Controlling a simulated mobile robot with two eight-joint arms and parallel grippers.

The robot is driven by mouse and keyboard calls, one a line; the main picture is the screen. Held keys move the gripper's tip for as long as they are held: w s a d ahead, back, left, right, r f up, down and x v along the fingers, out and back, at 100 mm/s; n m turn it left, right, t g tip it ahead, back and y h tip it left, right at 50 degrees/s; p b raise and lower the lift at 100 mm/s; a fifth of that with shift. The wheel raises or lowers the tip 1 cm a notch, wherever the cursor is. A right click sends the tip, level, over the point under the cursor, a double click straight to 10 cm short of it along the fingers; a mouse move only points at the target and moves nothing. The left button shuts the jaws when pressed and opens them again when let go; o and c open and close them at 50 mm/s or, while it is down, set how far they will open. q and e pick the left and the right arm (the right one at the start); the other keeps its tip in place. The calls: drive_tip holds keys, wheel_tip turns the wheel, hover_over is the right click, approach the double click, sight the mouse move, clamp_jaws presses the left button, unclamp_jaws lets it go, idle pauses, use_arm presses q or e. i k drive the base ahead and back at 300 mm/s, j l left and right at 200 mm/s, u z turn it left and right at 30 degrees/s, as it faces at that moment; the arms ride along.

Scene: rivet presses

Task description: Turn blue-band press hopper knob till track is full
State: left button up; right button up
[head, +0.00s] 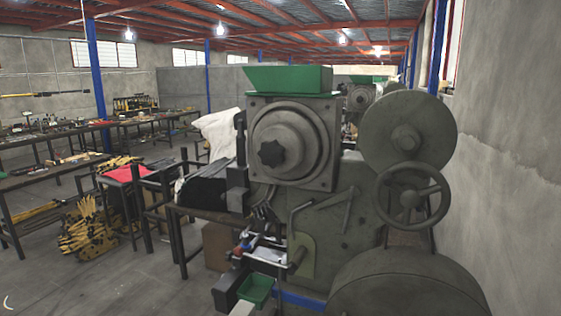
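A large grey-green press (340,215) fills the middle and right of the head view. A blue strip (298,299) shows low on its front. A green hopper (288,80) sits on top of it. A dark star-shaped knob (271,153) is at the centre of the round housing on its front face, below the hopper. The track and how full it is cannot be made out. Neither of my grippers is in view.
A handwheel (412,195) and large round wheels (410,131) are on the press's right side, near a concrete wall (507,170). A green bin (256,290) is low in front. Benches (60,172) stand left. Open floor (110,285) lies at lower left.

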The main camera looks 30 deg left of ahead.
sight(271, 153)
drive_tip(key=u, duration=1.25)
